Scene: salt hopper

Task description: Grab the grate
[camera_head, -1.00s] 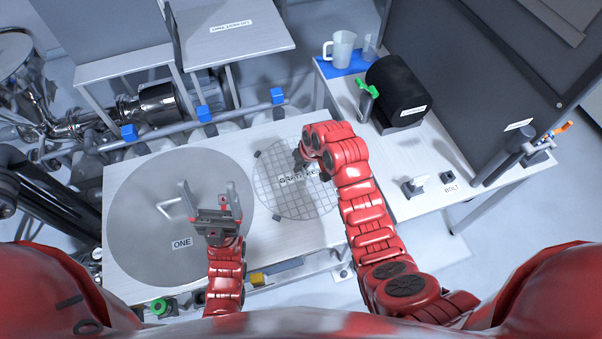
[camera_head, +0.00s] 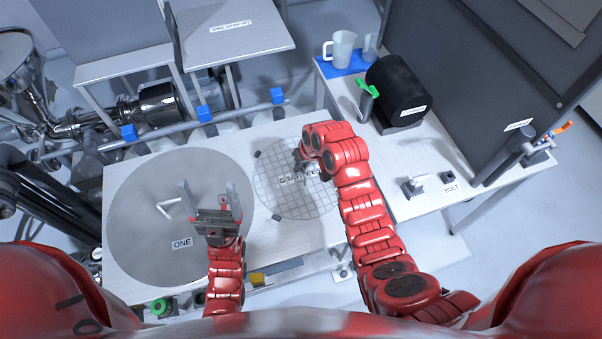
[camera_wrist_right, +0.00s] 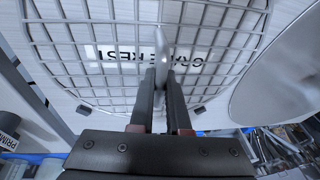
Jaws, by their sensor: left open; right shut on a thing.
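The grate (camera_head: 268,198) is a round wire mesh lying over the right part of the pale table. A "GRATE REST" label shows through its mesh. My right gripper (camera_head: 303,160) is over the grate's upper middle, partly hidden by its own wrist. In the right wrist view, the right gripper (camera_wrist_right: 163,100) is shut on a grey upright handle (camera_wrist_right: 160,45) at the grate (camera_wrist_right: 215,40). Whether the grate is clear of the table I cannot tell. My left gripper (camera_head: 209,195) is open and empty above a round grey lid (camera_head: 140,240) marked "ONE".
The lid has a raised handle (camera_head: 172,208). A side table at the right holds a black cylinder (camera_head: 397,88), a clear jug (camera_head: 341,50) and a bolt fixture (camera_head: 413,187). A pipe with blue clamps (camera_head: 207,113) runs behind the table.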

